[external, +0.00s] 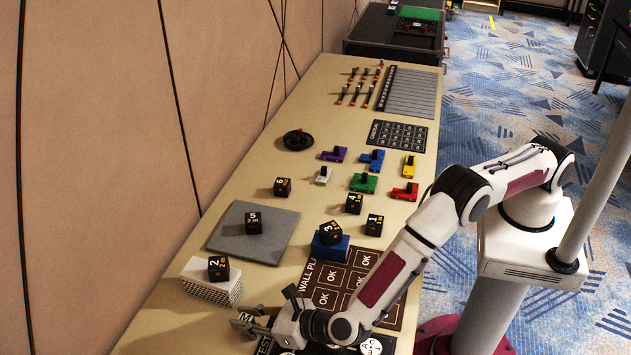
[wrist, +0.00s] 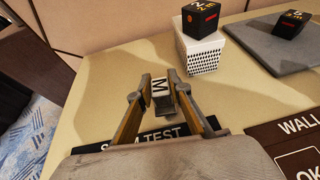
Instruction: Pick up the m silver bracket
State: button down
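The M silver bracket (wrist: 160,92) is a small grey piece with a white label marked M. In the wrist view it lies between the fingertips of my gripper (wrist: 160,82). In the external view the bracket (external: 243,319) is at the front left of the table, by the end of my gripper (external: 256,317). My gripper is low over the table and looks open, with a finger on each side of the bracket. Whether either finger touches it is hard to tell. The bracket's lower part is partly hidden.
A black sign (wrist: 158,137) lies under my gripper. A white perforated box (wrist: 200,52) with a black numbered cube (wrist: 197,22) on it stands beyond, near a grey mat (wrist: 270,45). The OK panel (external: 327,292) is to the right. The wall borders the table's left side.

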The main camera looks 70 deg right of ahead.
jog(key=shift+r, duration=0.25)
notch_tip(320, 180, up, 18)
jog(key=shift+f, duration=0.2)
dwell(0.7)
